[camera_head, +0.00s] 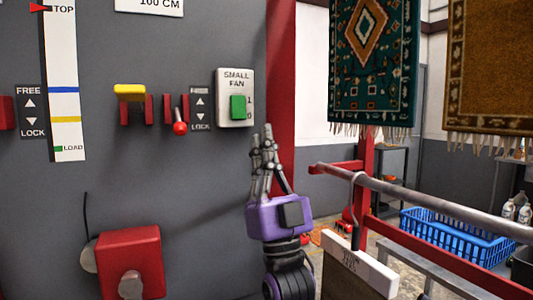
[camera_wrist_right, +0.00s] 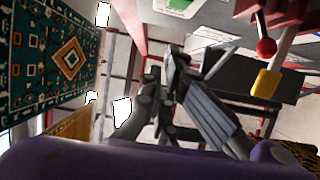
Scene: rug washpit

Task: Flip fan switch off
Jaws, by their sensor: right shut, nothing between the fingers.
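The small fan switch (camera_head: 235,78) is a white plate on the grey wall panel, lettered "SMALL FAN". Its green rocker (camera_head: 238,107) sits beside the marks 1 and 0; I cannot tell which way it is tipped. Part of the plate shows at the top edge of the right wrist view (camera_wrist_right: 181,10). My right gripper (camera_head: 267,128), with a purple body, is shut and empty. In the head view its fingers point up, just below and right of the switch, and appear apart from it. My left gripper is not in view.
Left of the switch are a red-knobbed lever (camera_head: 180,127), a FREE/LOCK plate (camera_head: 200,107) and a yellow handle (camera_head: 130,92). A red post (camera_head: 281,80) stands close right. Hanging rugs (camera_head: 374,65), a grey rail (camera_head: 430,205) and a blue basket (camera_head: 455,238) lie further right.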

